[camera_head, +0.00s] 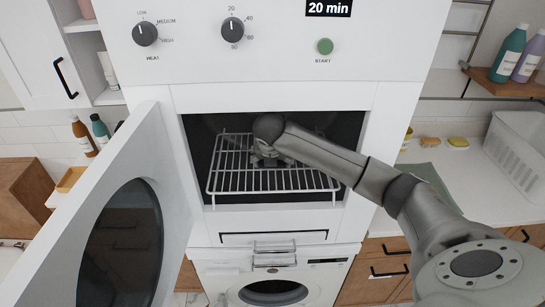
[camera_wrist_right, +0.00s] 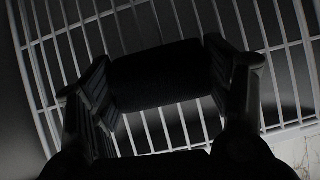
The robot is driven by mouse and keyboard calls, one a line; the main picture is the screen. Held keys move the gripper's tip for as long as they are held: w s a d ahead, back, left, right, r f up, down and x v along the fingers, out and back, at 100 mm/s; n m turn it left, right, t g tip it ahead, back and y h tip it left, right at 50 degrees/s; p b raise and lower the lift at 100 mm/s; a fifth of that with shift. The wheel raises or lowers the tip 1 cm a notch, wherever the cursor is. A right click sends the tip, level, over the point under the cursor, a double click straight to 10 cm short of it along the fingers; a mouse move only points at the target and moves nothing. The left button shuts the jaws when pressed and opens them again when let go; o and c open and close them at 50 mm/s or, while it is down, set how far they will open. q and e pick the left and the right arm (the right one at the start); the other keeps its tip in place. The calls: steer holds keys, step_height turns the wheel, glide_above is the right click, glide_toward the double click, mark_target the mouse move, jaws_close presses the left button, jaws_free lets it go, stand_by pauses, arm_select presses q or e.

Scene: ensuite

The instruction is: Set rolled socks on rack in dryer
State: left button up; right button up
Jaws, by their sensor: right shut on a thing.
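The dryer (camera_head: 280,90) stands open, with its door (camera_head: 150,170) swung out to the left. A wire rack (camera_head: 225,180) lies inside the drum opening. My right arm reaches in from the right, and my right gripper (camera_head: 268,160) points down over the back middle of the rack. In the right wrist view, a dark roll, the rolled socks (camera_wrist_right: 165,75), sits between the two fingers, with rack bars (camera_wrist_right: 200,20) behind it. Whether the socks touch the rack is unclear. In the head view the socks are hidden by my arm. My left gripper is not in view.
A washer (camera_head: 270,285) stands below the dryer. The counter at right holds a white basket (camera_head: 515,140) and a green cloth (camera_head: 430,175). Bottles (camera_head: 85,135) stand at left behind the open door. The front of the rack is bare.

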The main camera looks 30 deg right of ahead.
steer(key=shift+f, duration=0.2)
steer(key=o, duration=1)
steer(key=shift+w+d, duration=0.1)
steer(key=shift+r, duration=0.2)
steer(key=shift+b, duration=0.3)
steer(key=s+a+b, duration=0.1)
steer(key=s+a, duration=0.1)
steer(key=s, duration=0.1)
steer(key=s+a+b, duration=0.1)
steer(key=s+a, duration=0.1)
steer(key=s, duration=0.1)
steer(key=s+a+b, duration=0.2)
steer(key=s+a, duration=0.1)
steer(key=shift+s+a+r, duration=0.1)
steer(key=shift+s+r, duration=0.2)
steer(key=shift+r, duration=0.1)
steer(key=shift+s+a+r, duration=0.1)
steer(key=shift+s+a, duration=0.15)
steer(key=shift+s, duration=0.1)
